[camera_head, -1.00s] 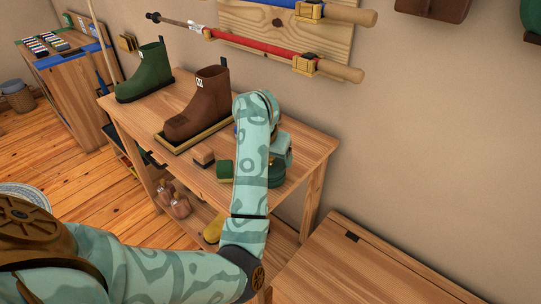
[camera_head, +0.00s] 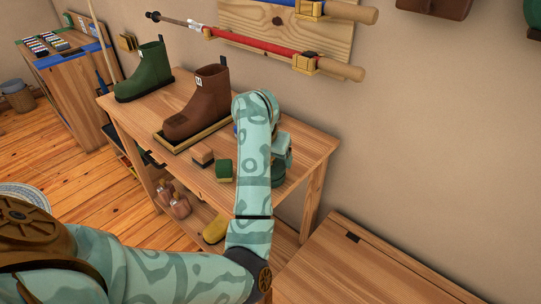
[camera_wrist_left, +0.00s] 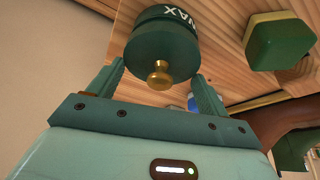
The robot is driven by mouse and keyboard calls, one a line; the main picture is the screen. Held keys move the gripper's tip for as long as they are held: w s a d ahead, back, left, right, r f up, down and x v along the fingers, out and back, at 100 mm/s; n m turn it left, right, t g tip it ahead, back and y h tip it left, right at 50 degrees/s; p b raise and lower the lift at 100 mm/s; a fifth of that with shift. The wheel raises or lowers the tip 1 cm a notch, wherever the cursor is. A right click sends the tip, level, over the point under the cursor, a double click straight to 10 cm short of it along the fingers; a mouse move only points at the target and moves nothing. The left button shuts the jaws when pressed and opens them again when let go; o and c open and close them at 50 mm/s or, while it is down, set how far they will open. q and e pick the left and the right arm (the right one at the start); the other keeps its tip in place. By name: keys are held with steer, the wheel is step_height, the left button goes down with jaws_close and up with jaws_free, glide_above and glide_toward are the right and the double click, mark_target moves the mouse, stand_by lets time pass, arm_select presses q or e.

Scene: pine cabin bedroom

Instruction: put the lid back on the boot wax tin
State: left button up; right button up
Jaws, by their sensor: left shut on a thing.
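The green boot wax tin (camera_head: 278,178) stands on the wooden bench, partly hidden by my left arm in the head view. In the left wrist view the tin (camera_wrist_left: 180,16) shows its white WAX lettering. The dark green lid (camera_wrist_left: 160,47), with a brass knob (camera_wrist_left: 159,74), is between the two fingers of my left gripper (camera_wrist_left: 160,85). The gripper is shut on the lid and lines up with the tin; whether the lid touches it I cannot tell. In the head view my left gripper (camera_head: 282,158) is just above the tin. My right gripper is out of view.
A brown boot (camera_head: 200,105) stands in a tray, with a green boot (camera_head: 146,75) farther back. The bench's right end is clear.

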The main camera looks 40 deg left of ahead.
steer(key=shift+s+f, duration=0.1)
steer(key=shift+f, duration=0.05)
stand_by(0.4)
arm_select(q)
steer(key=o, duration=0.9)
steer(key=shift+o, duration=0.2)
steer(key=shift+r+p, duration=1.9)
steer(key=shift+r, duration=1.65)
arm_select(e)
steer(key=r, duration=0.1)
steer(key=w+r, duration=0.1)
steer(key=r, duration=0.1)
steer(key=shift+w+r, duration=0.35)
arm_select(q)
steer(key=shift+c, duration=0.3)
jaws_close()
